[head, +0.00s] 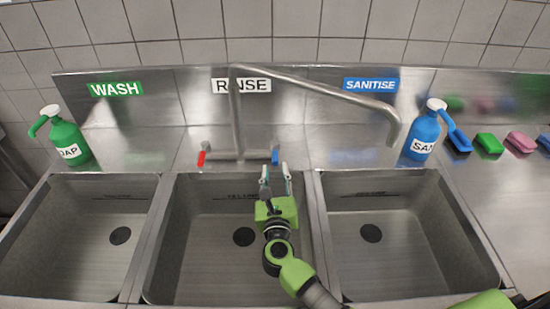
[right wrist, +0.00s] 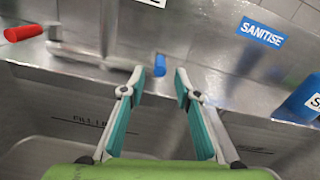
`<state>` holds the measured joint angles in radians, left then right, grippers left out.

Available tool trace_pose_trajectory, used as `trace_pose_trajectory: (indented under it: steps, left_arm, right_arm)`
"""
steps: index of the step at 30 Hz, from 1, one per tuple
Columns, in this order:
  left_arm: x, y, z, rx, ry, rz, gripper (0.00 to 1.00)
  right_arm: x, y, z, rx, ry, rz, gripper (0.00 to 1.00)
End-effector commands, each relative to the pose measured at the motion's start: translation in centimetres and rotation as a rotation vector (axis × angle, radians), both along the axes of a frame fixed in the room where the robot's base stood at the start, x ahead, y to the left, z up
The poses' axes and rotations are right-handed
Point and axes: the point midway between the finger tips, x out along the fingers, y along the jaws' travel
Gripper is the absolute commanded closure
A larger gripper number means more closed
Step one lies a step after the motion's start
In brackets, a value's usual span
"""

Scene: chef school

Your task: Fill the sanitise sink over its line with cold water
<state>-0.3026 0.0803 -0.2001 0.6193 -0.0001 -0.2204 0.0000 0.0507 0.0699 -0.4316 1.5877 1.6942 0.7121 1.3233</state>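The sanitise sink (head: 420,258) is the right-hand basin under the blue SANITISE sign (head: 371,84). It looks empty; a dark fill line (head: 376,194) is on its back wall, and no water flows. The spout (head: 318,88) swings right, its end above the back of this sink. The tap has a red handle (head: 202,158) at left and a blue handle (head: 275,156) at right. My right gripper (head: 275,170) is open just in front of the blue handle. My left gripper is not in view.
The rinse sink (head: 205,265) lies under my right gripper, and the wash sink (head: 75,255) is at left. A green soap bottle (head: 66,140) and a blue sanitiser bottle (head: 422,137) stand on the back ledge. Several coloured sponges (head: 489,144) lie at right.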

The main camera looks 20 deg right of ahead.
Motion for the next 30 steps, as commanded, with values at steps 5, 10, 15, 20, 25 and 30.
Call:
trace_pose_trajectory:
  steps: [5,10,15,20,25,30]
  left_arm:
    - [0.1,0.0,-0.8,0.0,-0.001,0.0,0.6]
    - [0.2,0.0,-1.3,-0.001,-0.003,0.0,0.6]
    - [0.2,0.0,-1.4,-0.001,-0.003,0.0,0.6]
    - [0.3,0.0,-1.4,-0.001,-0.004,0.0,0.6]
    - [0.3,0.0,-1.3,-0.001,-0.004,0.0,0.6]
    - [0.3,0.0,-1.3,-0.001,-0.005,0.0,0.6]
  right_arm:
    - [3.5,-1.1,-0.1,-0.003,-0.002,-0.002,0.7]
    - [5.6,-1.6,-0.1,-0.002,-0.001,-0.001,0.7]
    - [6.4,-1.9,-0.1,0.0,0.001,0.0,0.7]
    - [6.5,-1.9,0.0,0.0,0.001,0.0,0.7]
    - [6.4,-1.9,0.0,0.0,0.001,0.0,0.89]
    - [6.4,-1.9,0.0,0.0,0.001,0.0,1.0]
